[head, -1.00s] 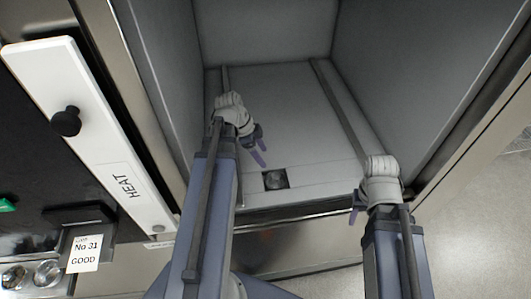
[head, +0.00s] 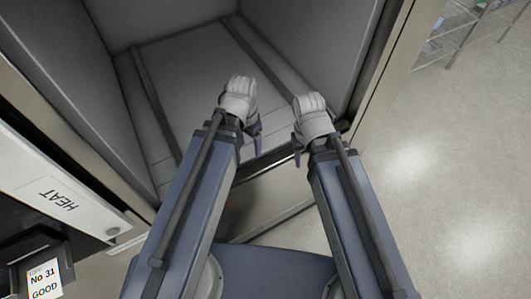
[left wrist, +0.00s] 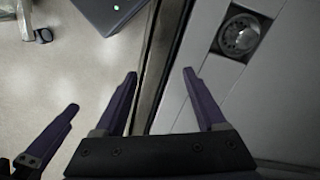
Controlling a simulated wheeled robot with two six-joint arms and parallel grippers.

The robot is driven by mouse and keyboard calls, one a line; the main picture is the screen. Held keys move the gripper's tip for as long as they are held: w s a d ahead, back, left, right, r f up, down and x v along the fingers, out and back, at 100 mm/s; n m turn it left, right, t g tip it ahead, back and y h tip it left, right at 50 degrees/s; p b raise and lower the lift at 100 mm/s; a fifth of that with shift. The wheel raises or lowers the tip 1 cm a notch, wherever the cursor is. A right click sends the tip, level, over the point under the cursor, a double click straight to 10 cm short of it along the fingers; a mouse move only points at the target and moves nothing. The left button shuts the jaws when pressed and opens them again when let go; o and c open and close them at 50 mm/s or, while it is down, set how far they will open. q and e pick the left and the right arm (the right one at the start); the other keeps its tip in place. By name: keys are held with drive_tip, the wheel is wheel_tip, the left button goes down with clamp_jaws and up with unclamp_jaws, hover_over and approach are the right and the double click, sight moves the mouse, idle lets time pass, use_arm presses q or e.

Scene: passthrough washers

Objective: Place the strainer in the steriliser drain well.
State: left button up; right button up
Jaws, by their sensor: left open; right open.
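In the left wrist view, a dark square drain well (left wrist: 219,45) is set in the pale chamber floor. A round metal strainer-like disc (left wrist: 240,36) shows inside its outline; I cannot tell how deep or level it sits. My left gripper (left wrist: 160,73) is open and empty, its fingers over the chamber's front edge, with the well beyond its right finger. In the head view my left gripper (head: 256,140) is at the chamber mouth, hiding the well. My right gripper (head: 298,155) is close to its right, open, with nothing seen in it.
The steriliser chamber has rails (head: 155,85) along its floor and tall side walls. A wire rack (head: 470,30) stands far right; open floor (head: 450,160) lies between.

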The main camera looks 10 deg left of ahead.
use_arm(q)
drive_tip(key=s+d+n+y, duration=0.1)
drive_tip(key=s+d+n, duration=0.1)
drive_tip(key=d, duration=0.3)
drive_tip(key=shift+s+d+n+y, duration=0.3)
drive_tip(key=shift+s+y, duration=0.1)
drive_tip(key=shift+s, duration=0.1)
